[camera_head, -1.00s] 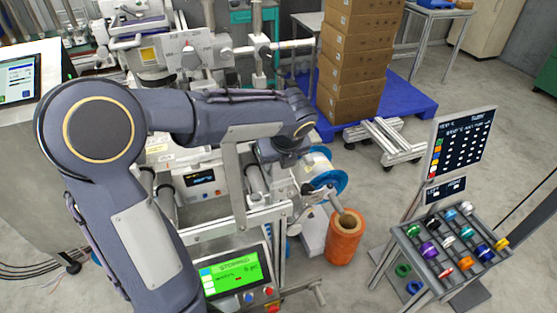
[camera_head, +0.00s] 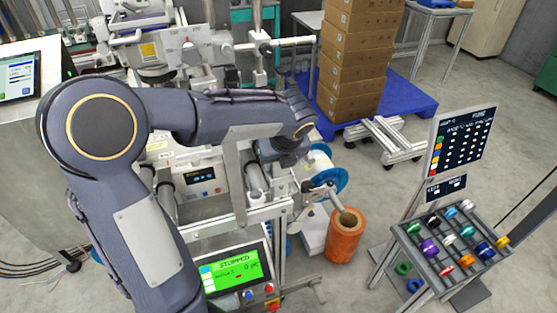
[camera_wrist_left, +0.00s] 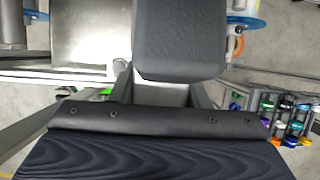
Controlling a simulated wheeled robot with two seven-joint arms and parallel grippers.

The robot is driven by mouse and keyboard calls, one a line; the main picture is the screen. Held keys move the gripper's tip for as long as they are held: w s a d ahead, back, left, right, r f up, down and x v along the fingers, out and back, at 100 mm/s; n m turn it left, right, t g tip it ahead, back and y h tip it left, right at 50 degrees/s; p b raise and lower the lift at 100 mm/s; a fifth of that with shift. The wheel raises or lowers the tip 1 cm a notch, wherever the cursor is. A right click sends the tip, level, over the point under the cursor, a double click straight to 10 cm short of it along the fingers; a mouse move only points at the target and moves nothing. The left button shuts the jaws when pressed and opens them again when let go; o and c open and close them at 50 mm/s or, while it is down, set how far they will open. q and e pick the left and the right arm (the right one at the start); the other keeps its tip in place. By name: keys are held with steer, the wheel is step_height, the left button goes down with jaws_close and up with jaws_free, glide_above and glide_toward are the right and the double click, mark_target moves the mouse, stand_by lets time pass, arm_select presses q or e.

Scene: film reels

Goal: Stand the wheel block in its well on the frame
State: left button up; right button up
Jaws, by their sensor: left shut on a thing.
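My left arm comes in from the left in the head view and reaches over the machine frame (camera_head: 226,226). Its hand points down there and is mostly hidden by the wrist. In the left wrist view my left gripper (camera_wrist_left: 163,88) is shut on a dark grey block with rounded edges, which I take as the wheel block (camera_wrist_left: 180,40). The block fills the upper middle of that view and hides what lies behind it. I cannot make out the well in either view. My right gripper is not in view.
A green STOPPED screen (camera_head: 234,271) stands at the frame's front.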

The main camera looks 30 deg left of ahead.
arm_select(q)
steer(key=shift+s+f, duration=0.1)
steer(key=shift+f, duration=0.25)
steer(key=o, duration=1.2)
steer(key=shift+d+f, duration=0.1)
steer(key=shift+f, duration=0.15)
steer(key=v, duration=0.5)
steer(key=p+v, duration=0.1)
steer(key=v, duration=0.2)
steer(key=shift+w+d+r, duration=0.15)
steer(key=shift+w+r, duration=0.15)
steer(key=shift+r, duration=0.15)
